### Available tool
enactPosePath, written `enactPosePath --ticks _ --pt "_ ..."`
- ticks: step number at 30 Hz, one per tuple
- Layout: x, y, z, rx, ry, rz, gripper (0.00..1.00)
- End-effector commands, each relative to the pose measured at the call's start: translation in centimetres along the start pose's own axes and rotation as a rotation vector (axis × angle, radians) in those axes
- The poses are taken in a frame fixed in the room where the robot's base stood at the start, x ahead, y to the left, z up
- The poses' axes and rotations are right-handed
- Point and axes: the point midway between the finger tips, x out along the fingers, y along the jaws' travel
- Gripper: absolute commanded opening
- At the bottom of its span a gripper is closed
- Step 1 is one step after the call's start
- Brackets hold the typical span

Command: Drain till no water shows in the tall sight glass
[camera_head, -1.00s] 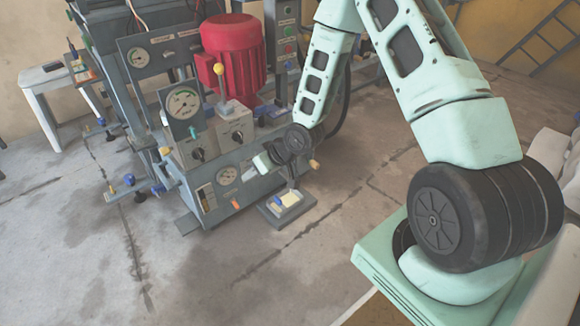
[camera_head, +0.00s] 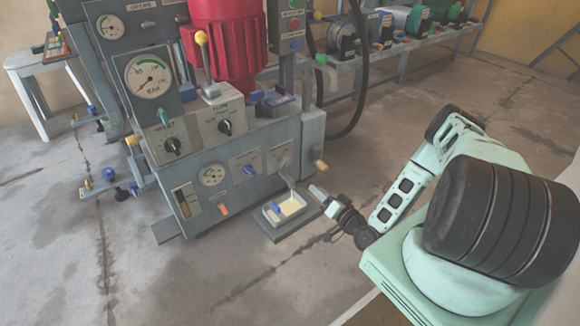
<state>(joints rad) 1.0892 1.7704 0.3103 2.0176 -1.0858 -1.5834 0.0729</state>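A grey tank front carries a narrow sight-glass panel (camera_head: 187,201) at its lower left, with upright strips. The strips are too small for me to tell the tall glass's water level. A pale tray (camera_head: 286,210) with yellowish contents and a blue item stands on a grey base by the tank. My gripper (camera_head: 318,193) is just right of the tray, pointing left toward the tank. Its fingers are too small to tell open from shut.
A black hose (camera_head: 360,80) hangs at right. The floor in front is clear.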

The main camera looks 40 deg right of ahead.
Motion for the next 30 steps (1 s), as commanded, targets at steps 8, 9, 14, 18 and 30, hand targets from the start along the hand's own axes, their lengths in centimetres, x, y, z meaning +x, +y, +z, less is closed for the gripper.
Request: enactPosePath --ticks 8,9,14,18,30 --pt "5.3 0.2 0.3 -0.003 -0.002 -0.004 0.34" --pt "6.2 0.3 0.3 -0.004 0.0 -0.003 0.34" --pt "9.6 0.3 0.3 -0.003 -0.001 -0.003 0.34" --pt "12.3 0.2 0.4 -0.002 -0.002 -0.003 0.34" --pt "16.3 0.0 0.1 -0.001 -0.004 -0.001 0.34"
